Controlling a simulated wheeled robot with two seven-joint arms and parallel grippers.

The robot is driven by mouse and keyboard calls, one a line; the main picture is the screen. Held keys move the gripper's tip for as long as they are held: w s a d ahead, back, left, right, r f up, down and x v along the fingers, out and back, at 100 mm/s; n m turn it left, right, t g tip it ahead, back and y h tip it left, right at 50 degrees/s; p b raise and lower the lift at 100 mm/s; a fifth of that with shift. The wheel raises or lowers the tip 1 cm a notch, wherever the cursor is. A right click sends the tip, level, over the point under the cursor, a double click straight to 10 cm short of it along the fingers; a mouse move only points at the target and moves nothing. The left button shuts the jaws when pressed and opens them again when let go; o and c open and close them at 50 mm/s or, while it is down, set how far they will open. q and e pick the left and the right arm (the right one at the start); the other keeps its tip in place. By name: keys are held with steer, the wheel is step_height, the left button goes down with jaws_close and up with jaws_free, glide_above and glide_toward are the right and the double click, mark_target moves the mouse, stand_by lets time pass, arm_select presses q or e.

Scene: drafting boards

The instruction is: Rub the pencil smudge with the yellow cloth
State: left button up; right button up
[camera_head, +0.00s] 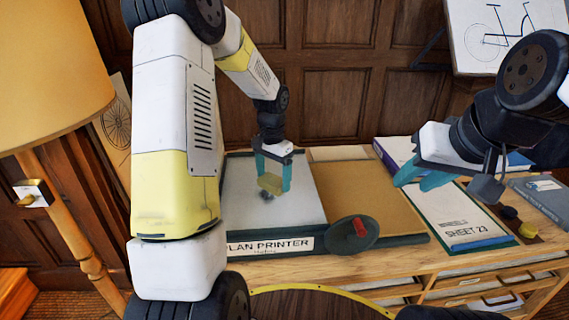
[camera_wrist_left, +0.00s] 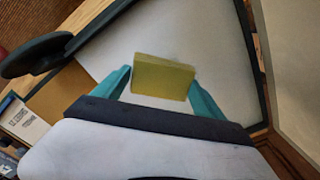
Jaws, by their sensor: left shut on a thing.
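The yellow cloth (camera_head: 269,184) is a folded block held between the teal fingers of my left gripper (camera_head: 273,180). It also shows in the left wrist view (camera_wrist_left: 163,78), gripped between both fingers over a pale surface. The pencil smudge (camera_head: 267,197) is a small dark grey patch on the pale left panel (camera_head: 305,205) of the plan printer, just below the cloth in the head view. I cannot tell whether the cloth touches the panel. My right gripper (camera_head: 423,181) is open and empty above the sheet board at the right.
A dark green disc (camera_head: 345,236) with a red handle (camera_head: 361,228) stands at the printer's front edge. Right of the printer's brown panel (camera_head: 370,200) lie a "SHEET 23" board (camera_head: 450,218), a small yellow object (camera_head: 528,229) and books. A lamp (camera_head: 50,75) stands at the left.

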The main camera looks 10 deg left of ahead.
arm_select(q)
glide_above(274, 206)
steer(key=shift+f, duration=2.8)
steer(key=shift+f, duration=1)
steer(key=shift+w, duration=0.1)
steer(key=shift+w+a+r, duration=0.1)
steer(key=shift+w+a, duration=0.2)
steer(key=shift+w, duration=0.65)
steer(key=shift+w+a+r, duration=0.1)
steer(key=shift+w+a, duration=0.15)
steer(key=shift+w, duration=0.7)
steer(key=shift+w+a+f, duration=0.1)
steer(key=shift+w+a, duration=0.1)
steer(key=shift+w, duration=0.5)
steer(key=shift+w+a+f, duration=0.1)
steer(key=shift+w+a, duration=0.15)
steer(key=shift+w, duration=0.45)
steer(key=shift+w+a+f, duration=0.1)
steer(key=shift+w+a, duration=0.1)
steer(key=shift+w, duration=0.5)
steer(key=shift+w+a+r, duration=0.1)
steer(key=shift+w+a, duration=0.2)
steer(key=shift+w, duration=0.6)
steer(key=shift+w+a+r, duration=0.1)
steer(key=shift+w+a, duration=0.15)
steer(key=shift+w, duration=0.6)
